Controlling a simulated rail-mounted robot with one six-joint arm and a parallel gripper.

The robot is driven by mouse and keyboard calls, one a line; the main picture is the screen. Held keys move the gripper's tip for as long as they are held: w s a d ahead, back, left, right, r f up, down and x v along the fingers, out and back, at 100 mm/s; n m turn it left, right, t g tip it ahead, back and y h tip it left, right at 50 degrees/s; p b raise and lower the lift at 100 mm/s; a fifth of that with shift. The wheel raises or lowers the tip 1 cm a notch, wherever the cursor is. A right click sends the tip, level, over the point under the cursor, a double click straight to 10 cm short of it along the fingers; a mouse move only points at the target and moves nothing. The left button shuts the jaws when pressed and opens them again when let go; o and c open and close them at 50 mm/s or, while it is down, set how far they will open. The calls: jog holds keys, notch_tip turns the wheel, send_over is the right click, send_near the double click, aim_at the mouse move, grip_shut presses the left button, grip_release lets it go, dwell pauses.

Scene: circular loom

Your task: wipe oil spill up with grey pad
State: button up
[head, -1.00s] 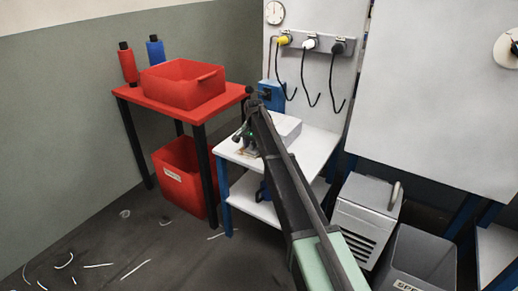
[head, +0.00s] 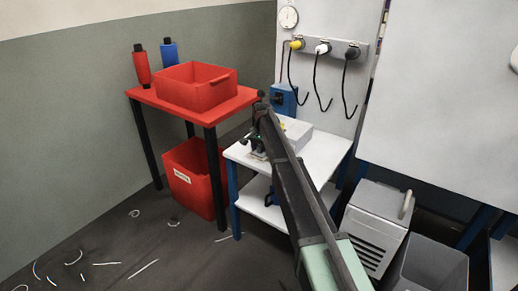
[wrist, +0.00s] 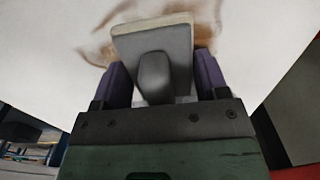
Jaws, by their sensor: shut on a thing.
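My gripper (wrist: 163,82) is shut on the grey pad (wrist: 178,45), its two purple fingers on either side of the pad's raised handle. The pad is tilted in the wrist view, with a pale layer along its far edge. The brown oil spill (wrist: 118,15) lies smeared on the white table top (wrist: 50,60), showing beyond and on both sides of the pad. I cannot tell whether the pad touches the surface. In the head view my arm reaches over the white table (head: 318,165) and hides most of the gripper area and the spill.
A grey-white box (head: 296,134) stands at the back of the white table. A red table (head: 236,105) with a red bin (head: 192,88) and two spools stands to the left. A grey cabinet (head: 370,225) and an open grey bin (head: 430,270) stand at right.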

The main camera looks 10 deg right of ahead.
aim_at(255, 152)
jog(key=shift+s+d, duration=2)
jog(key=shift+d, duration=0.15)
jog(key=shift+s+d, duration=1.95)
jog(key=shift+d, duration=0.2)
jog(key=shift+s+a, duration=0.7)
jog(key=shift+s, duration=0.1)
jog(key=shift+w+a+f, duration=0.1)
jog(key=shift+w+a, duration=1.1)
jog(key=shift+a, duration=0.1)
jog(key=shift+w+a, duration=1.75)
jog(key=shift+a, duration=0.15)
jog(key=shift+w+a, duration=1.7)
jog(key=shift+a, duration=0.2)
jog(key=shift+s+d, duration=1.2)
jog(key=shift+d, duration=0.15)
jog(key=shift+s+d, duration=1.75)
jog(key=shift+d, duration=0.15)
jog(key=shift+s+d, duration=1.7)
jog(key=shift+d, duration=0.15)
